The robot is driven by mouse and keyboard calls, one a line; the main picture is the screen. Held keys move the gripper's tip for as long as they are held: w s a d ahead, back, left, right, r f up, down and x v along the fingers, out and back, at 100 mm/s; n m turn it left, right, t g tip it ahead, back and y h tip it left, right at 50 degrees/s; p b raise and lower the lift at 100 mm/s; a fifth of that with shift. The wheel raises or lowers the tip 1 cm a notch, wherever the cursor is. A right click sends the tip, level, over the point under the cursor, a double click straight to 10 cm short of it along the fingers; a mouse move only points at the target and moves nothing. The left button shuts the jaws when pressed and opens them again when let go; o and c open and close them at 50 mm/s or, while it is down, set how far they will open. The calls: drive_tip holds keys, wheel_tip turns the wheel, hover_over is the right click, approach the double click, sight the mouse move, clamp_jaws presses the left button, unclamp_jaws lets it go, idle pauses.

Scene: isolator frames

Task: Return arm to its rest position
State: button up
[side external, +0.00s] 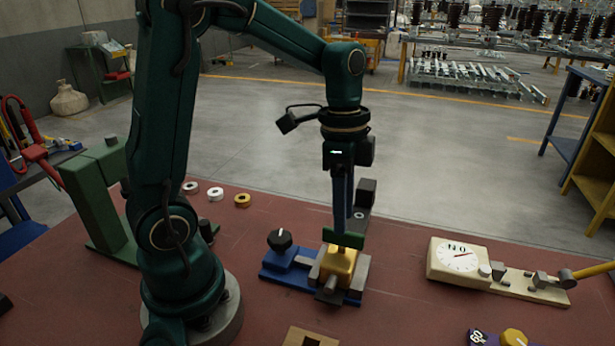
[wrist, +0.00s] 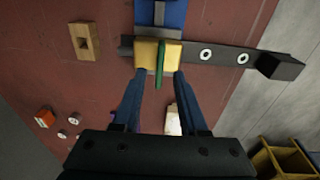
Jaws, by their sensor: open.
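My gripper (side external: 343,228) points straight down over the blue fixture (side external: 284,264), with its blue fingers just above a yellow block (side external: 338,266) held there. A thin green piece (side external: 345,239) stands upright on the block at the fingertips. In the wrist view my gripper (wrist: 160,78) is open, with one finger on each side of the green piece (wrist: 160,60). Gaps show between the fingers and the green piece. The yellow block (wrist: 146,51) lies just beyond the fingertips. In the side view the fingers overlap, so their spread is hidden there.
A black knob (side external: 280,239) sits left of the block. A dark upright block (side external: 365,192) stands close behind the fingers. A dial gauge (side external: 458,256) is to the right, a green stand (side external: 98,200) to the left. A holed wooden block (wrist: 84,41) lies nearby. Space above is clear.

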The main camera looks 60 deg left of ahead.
drive_tip(key=shift+a+r, duration=0.1)
drive_tip(key=shift+r, duration=0.7)
drive_tip(key=shift+d+r, duration=0.2)
drive_tip(key=shift+r, duration=0.15)
drive_tip(key=s+d+r+n+t+y, duration=0.1)
drive_tip(key=s+d+r+n+t, duration=0.1)
drive_tip(key=s+n+t, duration=0.3)
drive_tip(key=s+n, duration=0.4)
drive_tip(key=shift+d+t, duration=0.3)
